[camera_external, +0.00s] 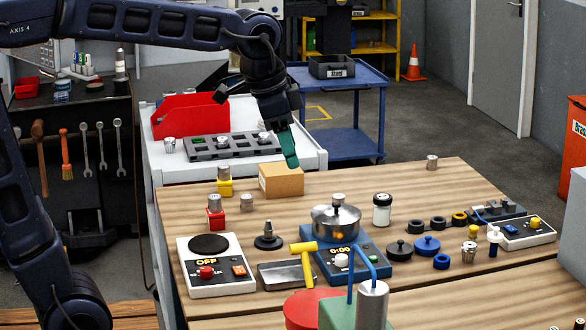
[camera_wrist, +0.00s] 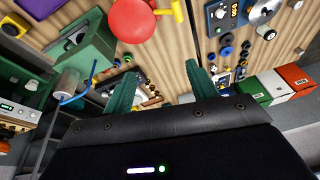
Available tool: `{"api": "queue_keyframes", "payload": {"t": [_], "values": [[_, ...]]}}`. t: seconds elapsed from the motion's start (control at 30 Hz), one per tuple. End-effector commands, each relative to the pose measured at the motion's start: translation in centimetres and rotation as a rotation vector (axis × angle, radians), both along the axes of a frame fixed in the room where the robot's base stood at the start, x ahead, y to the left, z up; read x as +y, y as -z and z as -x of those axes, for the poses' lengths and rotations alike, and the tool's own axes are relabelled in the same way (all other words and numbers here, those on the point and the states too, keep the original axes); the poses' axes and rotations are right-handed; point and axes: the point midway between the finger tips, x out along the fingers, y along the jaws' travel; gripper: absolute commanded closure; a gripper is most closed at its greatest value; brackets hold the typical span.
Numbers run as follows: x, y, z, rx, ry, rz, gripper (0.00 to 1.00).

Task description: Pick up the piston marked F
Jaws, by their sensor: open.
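Several small silver pistons show in the external view, and no letter F can be read on any of them. One piston (camera_external: 246,202) stands on the wooden table, one (camera_external: 224,172) on a yellow block, and one (camera_external: 214,203) on a red block. Another piston (camera_external: 432,162) stands near the far right edge. Two sit in the dark tray (camera_external: 197,155) on the white table, and one (camera_external: 169,146) stands left of it. My gripper (camera_external: 290,162) is above the cardboard box (camera_external: 282,182), with no piston visible in it. In the wrist view its green fingers (camera_wrist: 161,72) are apart.
A red bin (camera_external: 190,116) stands behind the tray. Bare wood lies right of the box.

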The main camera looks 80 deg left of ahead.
Motion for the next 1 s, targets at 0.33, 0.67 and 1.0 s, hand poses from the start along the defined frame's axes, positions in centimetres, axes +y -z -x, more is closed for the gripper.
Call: {"api": "queue_keyframes", "payload": {"t": [0.33,0.67,1.0], "values": [[6.9,-0.4,-9.9,0.046,0.094,-0.006,0.42],[15.4,1.5,-18.0,0.072,0.19,0.007,0.42],[25.9,5.7,-24.4,0.076,0.286,0.034,0.42]]}}
